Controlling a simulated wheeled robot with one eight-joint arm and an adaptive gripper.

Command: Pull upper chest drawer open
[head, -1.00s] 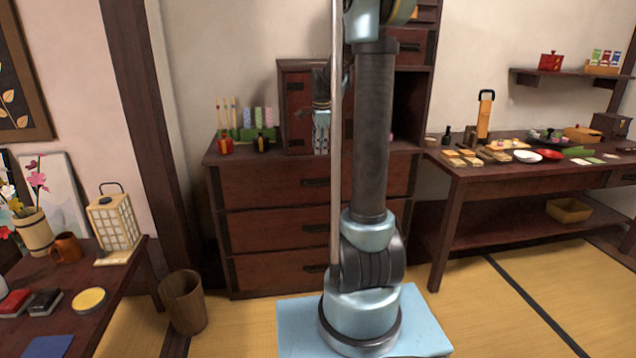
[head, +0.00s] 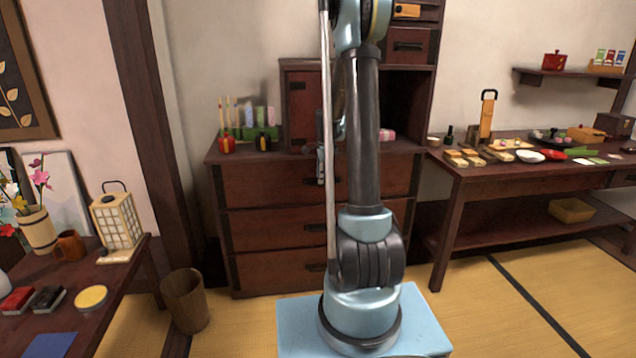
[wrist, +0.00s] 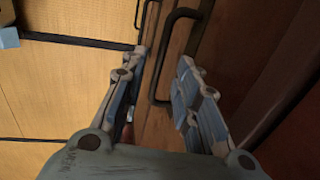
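The upper chest drawer (head: 262,186) is the top one of three in the dark red-brown chest and looks closed, flush with the drawers below. Its dark handle (head: 310,181) is partly hidden by my arm and gripper. My gripper (head: 320,180) points down in front of this drawer, at handle height. In the wrist view my gripper (wrist: 165,65) is open, its two fingers spread apart. A dark bar handle (wrist: 157,75) shows in the gap between the fingertips, against the wood front. I cannot tell whether a finger touches it.
A small cabinet (head: 300,105) and a green holder (head: 247,132) with rolls stand on the chest top. A waste bin (head: 186,302) stands at front left. A side table (head: 460,172) with food is on the right. Tatami floor (head: 480,310) is open at front right.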

